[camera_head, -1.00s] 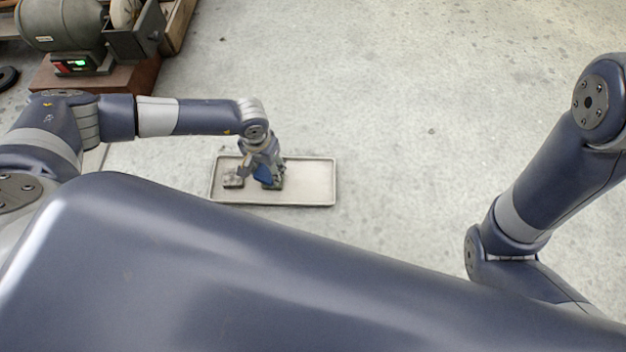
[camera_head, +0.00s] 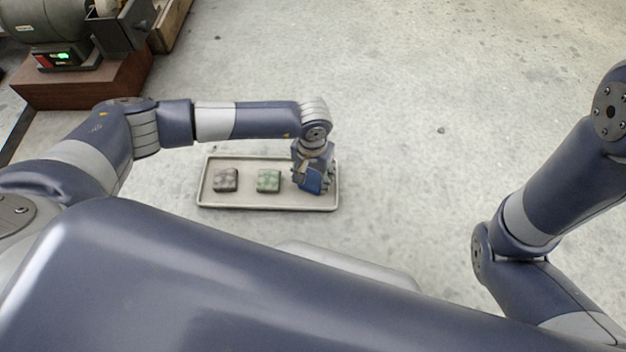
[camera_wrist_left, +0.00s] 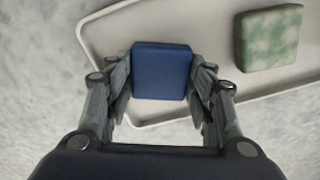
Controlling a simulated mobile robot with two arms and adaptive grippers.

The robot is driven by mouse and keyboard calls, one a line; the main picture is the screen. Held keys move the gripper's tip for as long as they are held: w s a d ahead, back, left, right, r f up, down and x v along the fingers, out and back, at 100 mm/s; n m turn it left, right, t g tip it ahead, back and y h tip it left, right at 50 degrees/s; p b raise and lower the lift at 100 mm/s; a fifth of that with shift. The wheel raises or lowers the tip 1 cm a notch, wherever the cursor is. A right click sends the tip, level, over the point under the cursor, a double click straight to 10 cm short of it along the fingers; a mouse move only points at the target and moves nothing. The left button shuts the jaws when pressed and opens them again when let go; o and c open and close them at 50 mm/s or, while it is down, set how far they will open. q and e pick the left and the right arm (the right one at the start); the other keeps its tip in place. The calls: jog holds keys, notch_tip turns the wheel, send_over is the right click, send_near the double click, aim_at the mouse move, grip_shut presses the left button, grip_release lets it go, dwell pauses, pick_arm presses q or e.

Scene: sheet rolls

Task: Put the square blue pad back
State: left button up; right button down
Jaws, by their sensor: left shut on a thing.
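The square blue pad (camera_wrist_left: 162,70) is between the fingers of my left gripper (camera_wrist_left: 160,88) in the left wrist view, and the gripper is shut on it. In the head view my left gripper (camera_head: 312,186) is at the right end of the pale tray (camera_head: 215,203), with the blue pad (camera_head: 314,182) partly hidden by the gripper. I cannot tell whether the pad touches the tray. A mottled green pad (camera_head: 268,181) lies mid-tray, and a dark grey patterned pad (camera_head: 226,180) lies at its left. My right gripper is out of view.
The tray rests on a pale concrete-like surface with wide clear room to the right and behind. A bench machine (camera_head: 55,22) with a lit green display stands on a brown block (camera_head: 85,85) at the back left.

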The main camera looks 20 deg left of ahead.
aim_at(313, 179)
pick_arm(q)
jog(key=shift+f, duration=0.1)
jog(key=shift+f, duration=0.1)
jog(key=o, duration=0.9)
notch_tip(313, 179, up, 12)
jog(key=p, duration=0.8)
jog(key=shift+s+p, duration=0.1)
jog(key=shift+p, duration=0.3)
